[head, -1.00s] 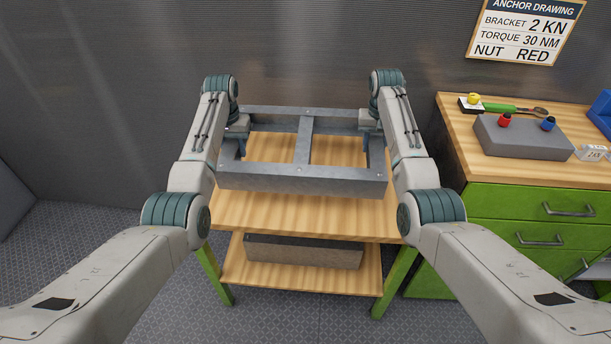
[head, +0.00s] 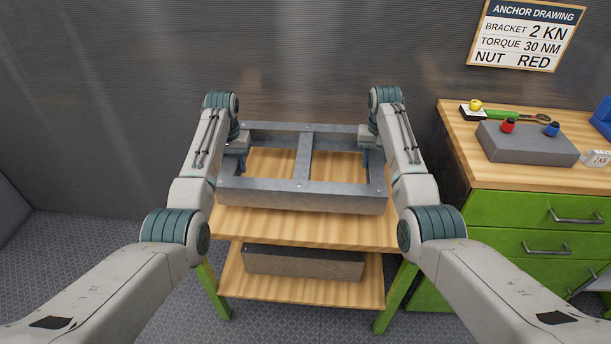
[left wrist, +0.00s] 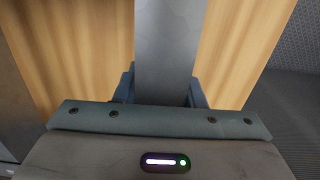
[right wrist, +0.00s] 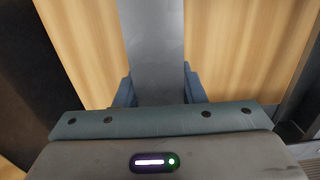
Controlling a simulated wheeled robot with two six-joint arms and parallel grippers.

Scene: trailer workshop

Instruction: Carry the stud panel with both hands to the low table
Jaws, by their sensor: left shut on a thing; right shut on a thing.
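The stud panel (head: 301,192) is a grey metal frame with a middle bar. It is level over the top of the low wooden table (head: 300,229), which has green legs. I cannot tell whether it touches the tabletop. My left gripper (head: 241,160) is shut on the panel's left side bar, and my right gripper (head: 366,158) is shut on its right side bar. In the left wrist view, a grey bar of the panel (left wrist: 164,45) runs between the blue fingers. The right wrist view shows the same on the other bar (right wrist: 153,45). The fingertips are partly hidden.
A dark grey beam (head: 303,263) lies on the table's lower shelf. A green-drawer workbench (head: 530,210) stands close on the right, bearing a grey block (head: 525,145) with red and blue knobs and a green-handled tool. A grey wall is right behind the table.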

